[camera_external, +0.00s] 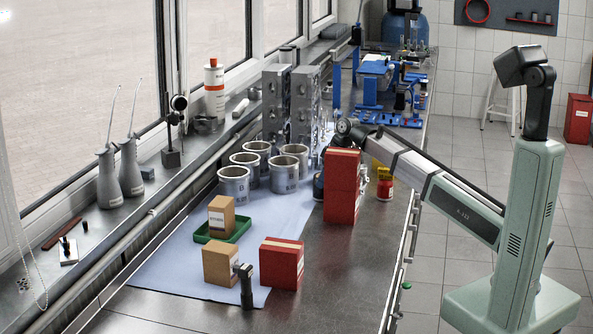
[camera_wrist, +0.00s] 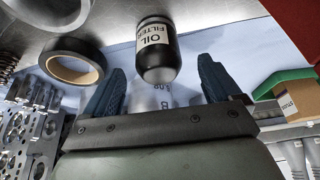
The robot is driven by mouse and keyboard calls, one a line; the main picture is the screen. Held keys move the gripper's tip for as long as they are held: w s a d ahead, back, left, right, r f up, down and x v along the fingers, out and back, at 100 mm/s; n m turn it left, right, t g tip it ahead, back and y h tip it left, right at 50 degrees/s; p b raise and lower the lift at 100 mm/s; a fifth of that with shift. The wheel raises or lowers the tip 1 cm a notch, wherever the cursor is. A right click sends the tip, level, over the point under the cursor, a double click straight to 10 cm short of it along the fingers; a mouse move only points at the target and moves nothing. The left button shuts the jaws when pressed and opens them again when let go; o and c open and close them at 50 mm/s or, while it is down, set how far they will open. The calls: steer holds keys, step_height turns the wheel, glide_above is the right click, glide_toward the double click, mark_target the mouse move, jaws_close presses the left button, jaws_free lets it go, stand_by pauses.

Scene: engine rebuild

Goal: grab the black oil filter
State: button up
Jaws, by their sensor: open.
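The black oil filter (camera_wrist: 157,55), with a white label reading "OIL FILTER", shows at the top centre of the wrist view. It lies between and just beyond the fingertips of my gripper (camera_wrist: 162,68), with visible space on both sides. My gripper is open and empty, with a dark blue finger on each side. In the external view a small dark part of what looks like the filter (camera_external: 318,187) shows at the left edge of the red boxes. My fingers are hidden behind those boxes there.
Several metal cylinders (camera_external: 234,184) stand to the left. A black ring-shaped roll (camera_wrist: 73,60) lies left of the filter in the wrist view. A green tray (camera_external: 240,232) and a red-yellow can (camera_external: 385,184) are nearby.

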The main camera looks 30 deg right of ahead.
steer(key=shift+x, duration=2.5)
steer(key=shift+d, duration=0.15)
steer(key=shift+c, duration=0.4)
steer(key=c, duration=1.2)
steer(key=shift+o, duration=0.2)
